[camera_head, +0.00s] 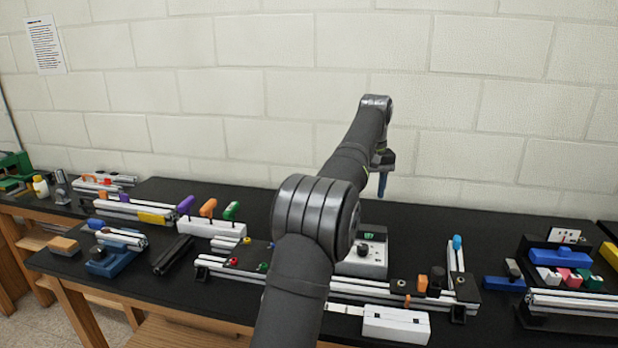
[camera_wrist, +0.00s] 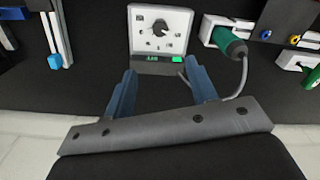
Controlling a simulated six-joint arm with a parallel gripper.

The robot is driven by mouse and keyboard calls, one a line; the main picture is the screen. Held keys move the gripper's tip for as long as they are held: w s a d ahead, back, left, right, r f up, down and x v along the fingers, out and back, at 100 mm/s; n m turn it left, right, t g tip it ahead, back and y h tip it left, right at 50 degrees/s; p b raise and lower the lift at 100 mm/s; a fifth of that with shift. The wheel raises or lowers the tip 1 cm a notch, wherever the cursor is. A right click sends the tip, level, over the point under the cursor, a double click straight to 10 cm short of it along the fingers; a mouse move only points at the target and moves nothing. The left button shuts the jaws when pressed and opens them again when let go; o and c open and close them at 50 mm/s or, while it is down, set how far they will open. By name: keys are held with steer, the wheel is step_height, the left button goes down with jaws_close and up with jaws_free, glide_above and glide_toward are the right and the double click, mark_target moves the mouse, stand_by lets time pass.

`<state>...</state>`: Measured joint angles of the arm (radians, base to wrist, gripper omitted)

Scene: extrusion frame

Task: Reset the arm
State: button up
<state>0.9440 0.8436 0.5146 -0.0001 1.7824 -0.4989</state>
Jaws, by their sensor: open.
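My gripper (camera_head: 382,183) is raised above the back part of the black bench, near the wall; my arm reaches up and across the middle of the head view. In the wrist view its two blue fingers (camera_wrist: 162,95) stand apart with nothing between them. A white box with a dark knob and a small green display (camera_wrist: 160,32) lies beyond the fingertips, apart from them. In the head view this box (camera_head: 372,262) sits on the bench behind the extrusion frame, partly covered by my arm. The extrusion frame (camera_head: 340,290) lies on the bench, its middle hidden by my arm.
A white holder with purple, orange and green-handled tools (camera_head: 212,228) stands left of my arm. A blue vise (camera_head: 110,262) is farther left. A rack with a blue block and several coloured pieces (camera_head: 565,270) stands at the right. A block wall bounds the bench behind.

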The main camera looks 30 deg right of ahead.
mark_target(363, 246)
steer(key=shift+f, duration=0.15)
step_height(363, 246, down, 17)
steer(key=shift+f, duration=0.1)
stand_by(0.6)
steer(key=shift+f, duration=0.15)
steer(key=m, duration=1.3)
steer(key=shift+m, duration=2.5)
stand_by(0.4)
